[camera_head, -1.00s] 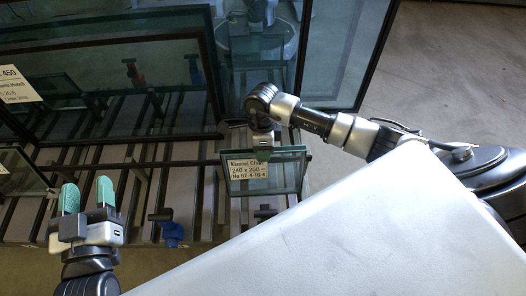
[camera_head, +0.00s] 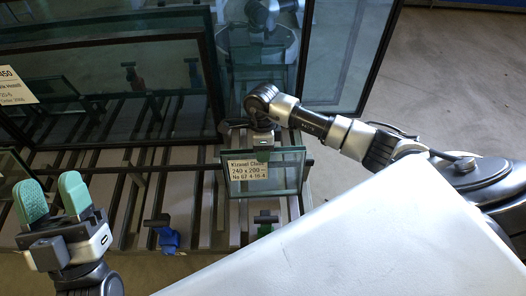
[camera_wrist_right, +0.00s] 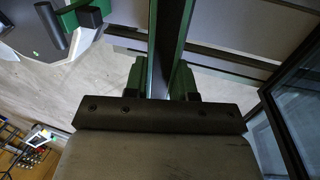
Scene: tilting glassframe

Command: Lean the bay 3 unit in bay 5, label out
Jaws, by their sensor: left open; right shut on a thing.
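A small framed glass unit (camera_head: 285,177) with a cream label reading Kizomel Clear, 240 x 200 (camera_head: 249,171), hangs near the middle of the head view, label facing me. My right gripper (camera_head: 262,150) is shut on its top edge. The right wrist view shows the unit's thin edge (camera_wrist_right: 166,60) between green finger pads. The unit looks nearly upright; whether its lower edge touches the rack is unclear. My left gripper (camera_head: 55,197) is open and empty at the left, its green pads pointing up the picture. Bay numbers are not readable.
The slatted rack (camera_head: 80,160) lies beneath. Large dark-framed panes (camera_head: 100,75) stand behind, and another tall pane (camera_head: 345,50) is at the back right. A pale slanted surface (camera_head: 370,235) covers the lower right.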

